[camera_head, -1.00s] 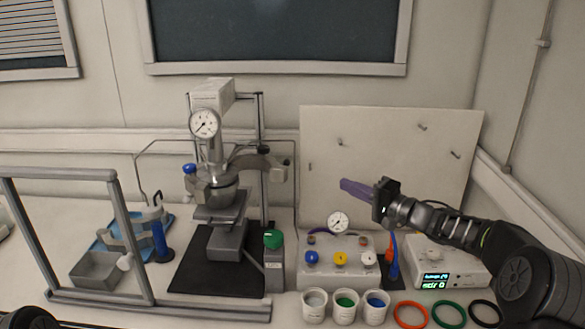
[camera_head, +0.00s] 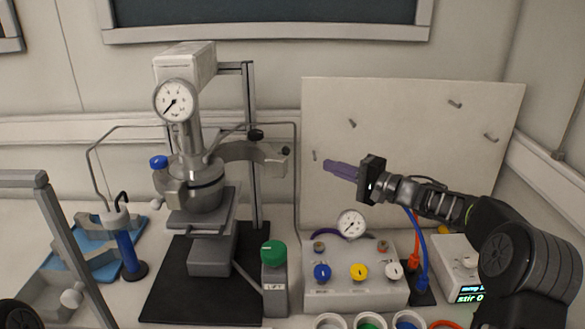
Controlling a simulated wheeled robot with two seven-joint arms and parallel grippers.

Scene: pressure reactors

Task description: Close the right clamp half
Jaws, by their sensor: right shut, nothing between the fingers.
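The right clamp half (camera_head: 255,153) is a grey curved metal piece. It stands swung out to the right of the reactor vessel (camera_head: 198,195), in front of the stand's post, with its free end apart from the vessel. My right gripper (camera_head: 340,170) has purple fingers, shut and empty. It points left in front of the white panel, a short gap to the right of the clamp's free end and at about its height. The far side of the clamp and its hinge are partly hidden. My left gripper is not in view.
A pressure gauge (camera_head: 176,100) tops the reactor. A green-capped bottle (camera_head: 273,275) stands at its front right. A control box (camera_head: 355,287) with coloured knobs sits below my right gripper. A white panel (camera_head: 420,120) stands behind. A grey frame (camera_head: 68,245) is at left.

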